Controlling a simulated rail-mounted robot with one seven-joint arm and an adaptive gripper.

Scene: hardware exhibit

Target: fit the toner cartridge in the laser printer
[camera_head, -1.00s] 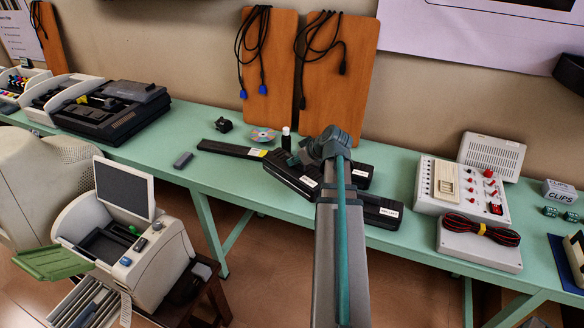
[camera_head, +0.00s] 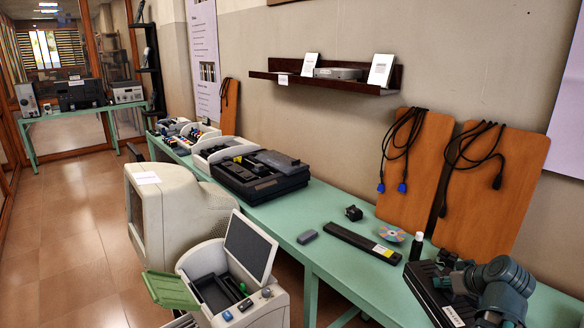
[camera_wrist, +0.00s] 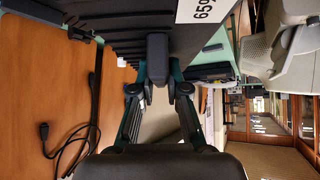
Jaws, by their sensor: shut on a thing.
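My gripper (camera_wrist: 158,88) is shut on a black ribbed cartridge (camera_wrist: 110,25) with a white label, partly read as "659", in the wrist view. In the head view my arm hides the fingers; a black cartridge (camera_head: 428,287) with a white label shows beside the arm at the lower right. I cannot tell how far it is above the bench. The beige laser printer (camera_head: 268,310) stands at the lower middle, with its dark-panelled lid (camera_head: 250,247) raised and a green flap (camera_head: 170,290) folded out. Its dark inner bay (camera_head: 212,292) is exposed.
A long black cartridge (camera_head: 362,242) with a yellow label lies on the green bench (camera_head: 330,212). A small bottle (camera_head: 416,247), a disc (camera_head: 392,234) and a grey block (camera_head: 307,237) are nearby. A beige monitor (camera_head: 175,215) stands behind the printer. Cables hang on wooden boards.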

